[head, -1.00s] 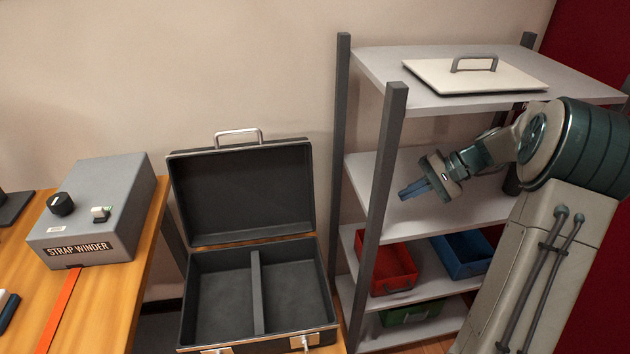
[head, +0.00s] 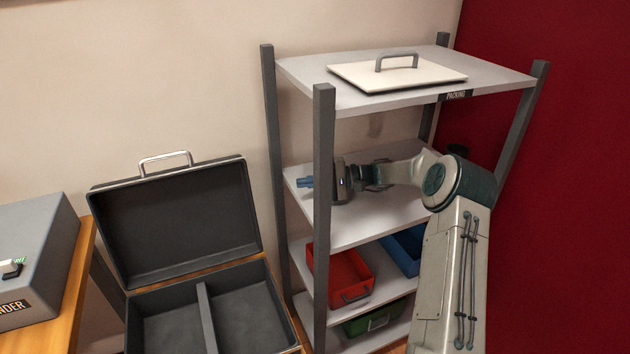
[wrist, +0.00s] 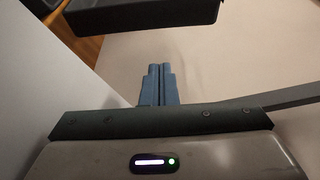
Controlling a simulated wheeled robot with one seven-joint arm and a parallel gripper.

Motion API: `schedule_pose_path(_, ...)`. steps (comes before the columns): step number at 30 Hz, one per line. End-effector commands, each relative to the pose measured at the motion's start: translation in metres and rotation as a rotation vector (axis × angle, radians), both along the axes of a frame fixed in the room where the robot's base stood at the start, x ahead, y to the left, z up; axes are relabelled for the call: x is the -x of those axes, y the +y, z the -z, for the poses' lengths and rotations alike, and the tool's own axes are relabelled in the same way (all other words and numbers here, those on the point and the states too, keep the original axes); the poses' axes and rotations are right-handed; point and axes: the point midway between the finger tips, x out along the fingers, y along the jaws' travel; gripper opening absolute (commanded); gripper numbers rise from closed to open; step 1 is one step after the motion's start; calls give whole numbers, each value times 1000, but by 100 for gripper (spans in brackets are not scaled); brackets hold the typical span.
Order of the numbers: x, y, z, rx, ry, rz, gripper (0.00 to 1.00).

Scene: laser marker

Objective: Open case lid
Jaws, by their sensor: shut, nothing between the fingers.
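The dark case (head: 235,318) stands at the lower left of the head view, its inside split by a divider (head: 207,318). Its lid (head: 175,225) is swung up and leans back, with a silver handle (head: 165,160) on its upper edge. My gripper (head: 304,182) is to the right of the case, in front of or among the shelf levels, pointing left. Its two blue fingers are together and empty in the wrist view (wrist: 157,82). A dark part of what looks like the case (wrist: 150,12) shows at the top of the wrist view, apart from the fingers.
A shelf rack with grey posts (head: 323,200) stands right of the case, close to my arm. It holds a white handled panel (head: 400,74) on top and red (head: 340,278), blue (head: 403,248) and green bins below. A grey machine (head: 35,255) sits on the left table.

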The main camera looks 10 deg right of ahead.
Motion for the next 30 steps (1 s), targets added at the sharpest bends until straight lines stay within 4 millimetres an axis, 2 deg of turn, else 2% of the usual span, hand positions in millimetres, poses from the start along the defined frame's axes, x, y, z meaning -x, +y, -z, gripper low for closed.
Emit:
schedule_pose_path(1, 0, 13, 0, -1, 2, -4, 0)
schedule_pose_path(12, -6, 93, 7, 1, 2, -3, 0)
schedule_pose_path(18, -9, 126, 10, 2, 1, -1, 0)
schedule_pose_path(24, -10, 142, 12, 1, 2, 1, 0)
schedule_pose_path(30, -10, 144, 13, 1, 1, 2, 0)
